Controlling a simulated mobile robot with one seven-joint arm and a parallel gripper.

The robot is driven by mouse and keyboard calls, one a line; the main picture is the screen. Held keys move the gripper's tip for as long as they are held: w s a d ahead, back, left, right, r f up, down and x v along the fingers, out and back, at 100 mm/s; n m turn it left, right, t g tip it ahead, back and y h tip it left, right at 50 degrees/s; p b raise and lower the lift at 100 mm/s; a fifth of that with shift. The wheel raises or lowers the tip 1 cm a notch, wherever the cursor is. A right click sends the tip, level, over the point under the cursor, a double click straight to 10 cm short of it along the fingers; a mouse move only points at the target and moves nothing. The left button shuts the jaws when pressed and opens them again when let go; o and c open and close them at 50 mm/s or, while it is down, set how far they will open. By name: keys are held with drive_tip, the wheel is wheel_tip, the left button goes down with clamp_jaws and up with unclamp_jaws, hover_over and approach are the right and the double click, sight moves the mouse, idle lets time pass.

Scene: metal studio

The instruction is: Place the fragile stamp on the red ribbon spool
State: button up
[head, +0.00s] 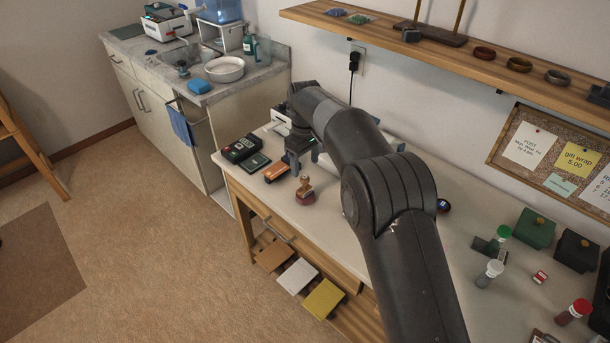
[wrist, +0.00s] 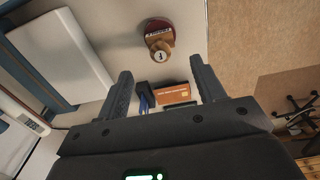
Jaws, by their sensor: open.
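A reddish ring (head: 485,53) on the wall shelf may be the red ribbon spool; I cannot tell surely.
An orange box (head: 277,171) and a dark card terminal (head: 240,148) lie left of the stamp on the worktable (head: 330,236). The orange box also shows between my fingers (wrist: 174,97). My arm hides the table's middle.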

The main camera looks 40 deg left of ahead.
drive_tip(key=shift+r, duration=1.1)
drive_tip(key=shift+w+d+r, duration=0.1)
drive_tip(key=shift+r, duration=0.05)
drive_tip(key=w+d+r+m+t+y, duration=0.1)
drive_tip(key=w+d+r+m, duration=0.25)
drive_tip(key=d+r, duration=0.6)
drive_tip(key=w+d+r+m, duration=0.2)
drive_tip(key=w+d+r, duration=0.35)
drive_tip(key=d, duration=0.75)
drive_tip(key=s+d+r+m+t, duration=0.1)
drive_tip(key=s+d+r+m, duration=0.15)
drive_tip(key=d, duration=0.75)
drive_tip(key=s+d+r+m+t, duration=0.15)
drive_tip(key=d+r, duration=0.25)
drive_tip(key=d, duration=0.7)
drive_tip(key=s+d+f+m+t, duration=0.1)
drive_tip(key=s+d+f+m, duration=0.2)
drive_tip(key=s+d, duration=0.7)
drive_tip(key=s+d+f+m+t+h, duration=0.1)
drive_tip(key=s+d+f+m, duration=0.2)
drive_tip(key=s+d, duration=0.7)
drive_tip(key=shift+d+m, duration=0.4)
drive_tip(key=shift+m, duration=0.85)
drive_tip(key=shift+s, duration=0.1)
